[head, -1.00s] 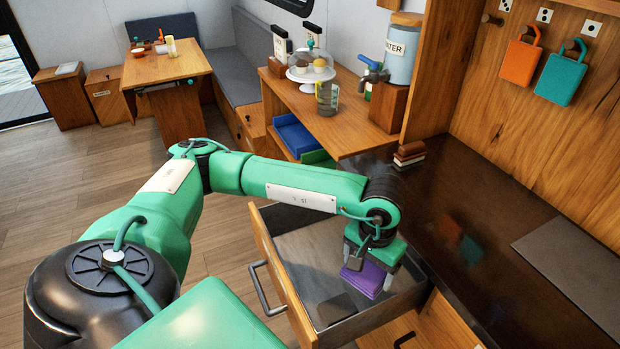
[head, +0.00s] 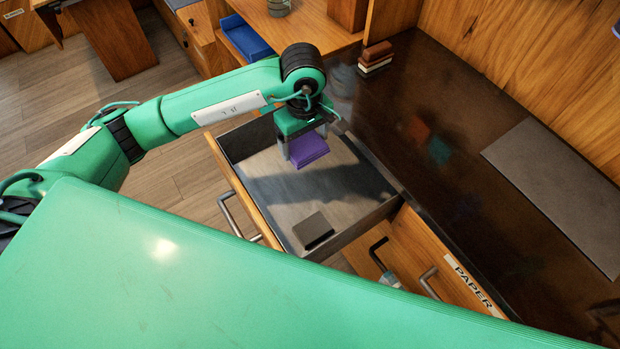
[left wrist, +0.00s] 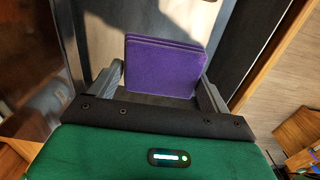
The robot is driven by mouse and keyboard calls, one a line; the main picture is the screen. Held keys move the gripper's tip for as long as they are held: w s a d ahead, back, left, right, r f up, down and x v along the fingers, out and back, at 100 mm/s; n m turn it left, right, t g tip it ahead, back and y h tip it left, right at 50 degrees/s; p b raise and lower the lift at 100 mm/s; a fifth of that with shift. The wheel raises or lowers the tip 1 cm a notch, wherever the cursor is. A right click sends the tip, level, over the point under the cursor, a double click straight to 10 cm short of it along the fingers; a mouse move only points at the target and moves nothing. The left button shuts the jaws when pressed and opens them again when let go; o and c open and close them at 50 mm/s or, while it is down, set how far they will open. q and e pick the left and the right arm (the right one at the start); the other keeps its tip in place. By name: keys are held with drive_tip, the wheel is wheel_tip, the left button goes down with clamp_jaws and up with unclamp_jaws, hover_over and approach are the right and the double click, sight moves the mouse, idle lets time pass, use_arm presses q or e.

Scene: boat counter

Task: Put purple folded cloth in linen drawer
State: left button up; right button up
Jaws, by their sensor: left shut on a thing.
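The purple folded cloth (head: 308,149) is held in my left gripper (head: 307,153), over the far part of the open drawer (head: 360,205). In the left wrist view the cloth (left wrist: 162,68) sits between the two fingers, which are shut on it. The shadow below it falls on the drawer floor; I cannot tell whether the cloth touches the floor. A dark square item (head: 313,230) lies in the near part of the drawer. No label on this drawer shows. My right gripper is not in view.
A dark countertop (head: 420,120) runs along the right of the drawer, with a grey mat (head: 560,190) on it. Stacked small blocks (head: 376,58) stand at its far end. A drawer labelled PAPER (head: 470,288) is at lower right.

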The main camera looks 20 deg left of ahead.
use_arm(q)
drive_tip(key=p, duration=0.2)
hover_over(306, 187)
wheel_tip(306, 187, down, 12)
drive_tip(key=shift+f, duration=0.75)
wheel_tip(306, 187, down, 3)
drive_tip(key=shift+f+p, duration=0.2)
drive_tip(key=shift+p, duration=0.25)
drive_tip(key=shift+f, duration=0.2)
